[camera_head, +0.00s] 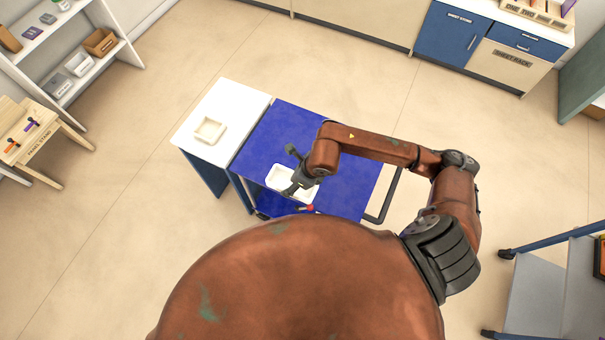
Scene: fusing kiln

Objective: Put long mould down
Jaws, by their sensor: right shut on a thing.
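The long mould (281,176) is a white, shallow, oblong dish near the middle of the camera_head view. It is over the blue top of a cart (286,123); from above I cannot tell whether it touches the top. My right gripper (290,190) is shut on the mould, and its dark fingers and wrist hide part of it. My left gripper is out of view.
A white table (234,96) adjoins the cart's left side and bears a square white mould (210,130). A small red-tipped tool (309,208) lies near the cart's front edge. The far part of the blue top is clear. Shelves stand at left, blue-and-cream cabinets at the back.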

